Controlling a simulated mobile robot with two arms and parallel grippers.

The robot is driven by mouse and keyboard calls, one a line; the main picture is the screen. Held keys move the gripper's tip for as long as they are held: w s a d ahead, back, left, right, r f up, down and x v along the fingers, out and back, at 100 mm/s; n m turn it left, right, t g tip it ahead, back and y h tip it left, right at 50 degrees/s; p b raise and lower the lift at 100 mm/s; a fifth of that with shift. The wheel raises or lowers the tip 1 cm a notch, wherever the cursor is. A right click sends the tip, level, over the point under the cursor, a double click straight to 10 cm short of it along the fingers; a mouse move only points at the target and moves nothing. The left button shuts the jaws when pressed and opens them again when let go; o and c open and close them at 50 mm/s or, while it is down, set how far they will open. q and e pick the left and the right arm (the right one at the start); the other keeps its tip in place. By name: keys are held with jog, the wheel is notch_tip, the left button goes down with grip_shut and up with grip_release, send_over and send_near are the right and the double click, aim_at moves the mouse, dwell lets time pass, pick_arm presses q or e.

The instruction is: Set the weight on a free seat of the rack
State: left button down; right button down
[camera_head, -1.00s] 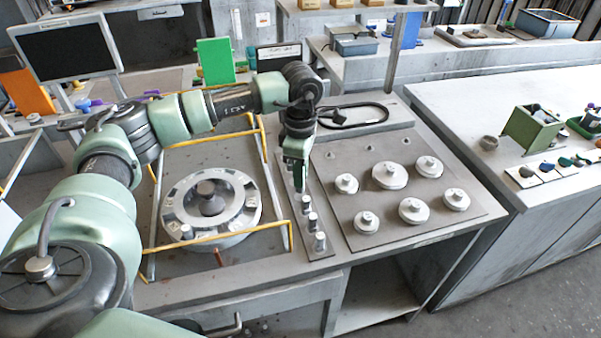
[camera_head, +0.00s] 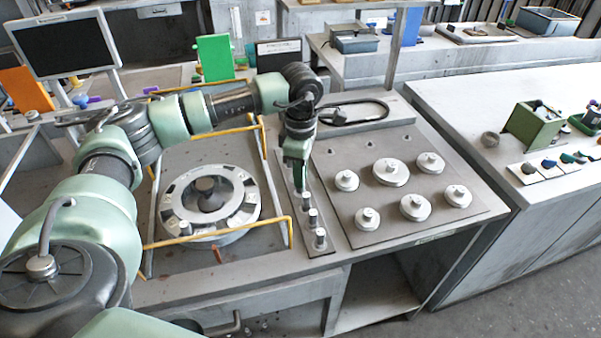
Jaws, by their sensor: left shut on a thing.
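A narrow grey rack strip (camera_head: 316,251) lies along the bench, with small metal cylinder weights on it. The front weight (camera_head: 319,238) and the middle weight (camera_head: 313,218) stand upright, and another weight (camera_head: 305,201) stands just in front of my gripper. My left gripper (camera_head: 300,187) points down over the rear part of the rack and is shut on a weight. The fingers mostly hide what they hold, and I cannot tell whether it touches the rack. The rack's rear seats are partly hidden by the gripper. My right gripper is out of view.
A round housing ring (camera_head: 244,215) sits left of the rack, inside a frame with yellow bars (camera_head: 215,235). A plate (camera_head: 390,225) with several knobbed discs lies close on the right. A black cable loop (camera_head: 375,108) lies behind.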

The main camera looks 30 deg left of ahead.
pick_arm(q)
jog(key=shift+f, duration=0.3)
jog(key=c, duration=1.3)
grip_release()
jog(key=shift+r, duration=0.15)
jog(key=shift+r+p, duration=2.2)
jog(key=shift+r, duration=1.45)
